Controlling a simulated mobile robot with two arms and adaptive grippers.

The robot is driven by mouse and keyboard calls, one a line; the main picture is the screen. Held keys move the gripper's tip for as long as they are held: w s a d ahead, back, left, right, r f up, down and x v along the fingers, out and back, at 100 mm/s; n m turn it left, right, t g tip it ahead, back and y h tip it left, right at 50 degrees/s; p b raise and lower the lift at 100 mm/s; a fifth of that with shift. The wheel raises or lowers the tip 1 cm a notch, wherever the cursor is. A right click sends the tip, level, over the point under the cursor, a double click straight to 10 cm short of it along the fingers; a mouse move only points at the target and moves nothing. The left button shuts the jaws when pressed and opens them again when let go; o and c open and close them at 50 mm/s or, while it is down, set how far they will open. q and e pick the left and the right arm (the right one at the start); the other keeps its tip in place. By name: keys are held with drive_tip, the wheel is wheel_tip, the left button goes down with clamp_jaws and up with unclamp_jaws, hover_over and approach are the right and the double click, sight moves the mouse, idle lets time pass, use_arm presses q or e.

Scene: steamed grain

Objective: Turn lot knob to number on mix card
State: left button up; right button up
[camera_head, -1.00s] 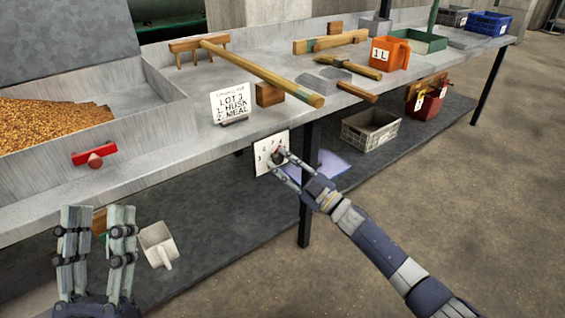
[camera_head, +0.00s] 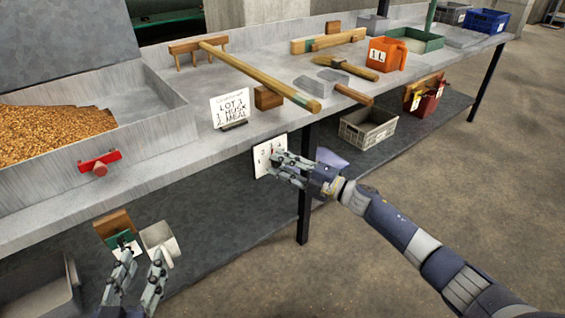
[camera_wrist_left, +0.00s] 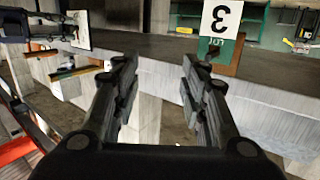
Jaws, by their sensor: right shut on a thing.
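The mix card (camera_head: 231,107) stands upright on the bench; its small top line appears to read LOT 3. The white dial plate (camera_head: 263,158) is on the bench front, with numbers along its top partly visible. My right gripper (camera_head: 275,169) is at this plate, shut on the lot knob, which its fingers hide; the pointer's number cannot be read. My left gripper (camera_head: 138,281) is open and empty, low at the left. A wooden block with a green LOT face (camera_head: 118,235) is just beyond it; the left wrist view shows its white number 3 card (camera_wrist_left: 221,18) upside down.
A white scoop (camera_head: 160,242) lies beside the wooden block on the lower shelf. A red handle (camera_head: 99,164) sticks out of the grain trough's front. A table leg (camera_head: 304,205) stands near my right gripper. A grey crate (camera_head: 368,129) is farther right.

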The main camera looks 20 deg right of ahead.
idle(0.3)
drive_tip(key=o, duration=1.1)
drive_tip(key=v, duration=1.2)
drive_tip(key=shift+r, duration=0.2)
